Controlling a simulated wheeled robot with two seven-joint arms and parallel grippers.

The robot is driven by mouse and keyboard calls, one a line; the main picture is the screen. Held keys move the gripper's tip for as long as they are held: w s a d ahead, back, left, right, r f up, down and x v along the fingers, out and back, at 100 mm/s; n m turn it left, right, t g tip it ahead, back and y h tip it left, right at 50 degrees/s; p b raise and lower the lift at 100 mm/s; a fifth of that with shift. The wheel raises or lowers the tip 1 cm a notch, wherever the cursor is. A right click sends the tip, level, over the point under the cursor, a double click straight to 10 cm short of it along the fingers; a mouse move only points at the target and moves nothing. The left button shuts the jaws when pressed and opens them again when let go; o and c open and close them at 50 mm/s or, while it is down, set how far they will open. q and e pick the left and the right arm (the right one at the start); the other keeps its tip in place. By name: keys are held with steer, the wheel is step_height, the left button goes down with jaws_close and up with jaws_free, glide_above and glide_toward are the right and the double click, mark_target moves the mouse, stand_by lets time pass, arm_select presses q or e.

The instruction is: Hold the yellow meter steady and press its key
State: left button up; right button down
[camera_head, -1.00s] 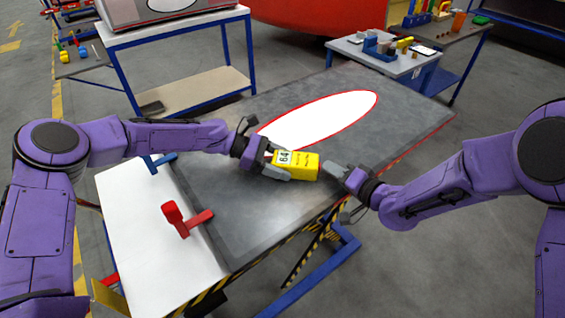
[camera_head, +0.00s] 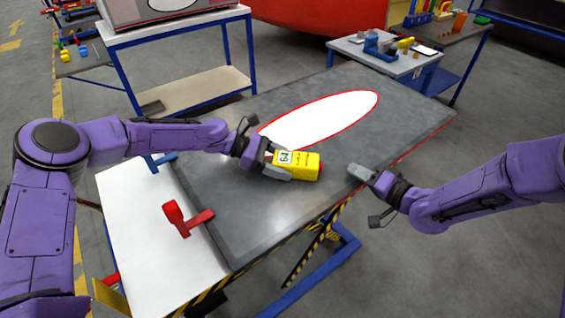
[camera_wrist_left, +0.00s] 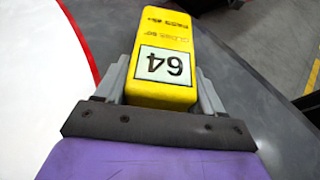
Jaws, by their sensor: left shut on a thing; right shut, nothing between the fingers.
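The yellow meter (camera_head: 306,166) is a small box with a white label that reads 64. My left gripper (camera_head: 281,165) is shut on its left end, over the grey panel. In the left wrist view the meter (camera_wrist_left: 168,30) sits between the two grey fingers of my left gripper (camera_wrist_left: 163,85). A bit of red shows at the meter's right end in the head view. I cannot make out the key clearly. My right gripper (camera_head: 358,173) is shut and empty, to the right of the meter and apart from it, near the panel's front edge.
The grey panel (camera_head: 400,125) with a white, red-edged oval (camera_head: 325,115) lies on the work table. A red clamp (camera_head: 185,220) and a blue clamp (camera_head: 158,163) stand at its left side. Other tables (camera_head: 385,62) stand behind.

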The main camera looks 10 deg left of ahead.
arm_select(q)
steer(key=o, duration=1.4)
steer(key=shift+w+f, duration=0.1)
steer(key=shift+w, duration=0.05)
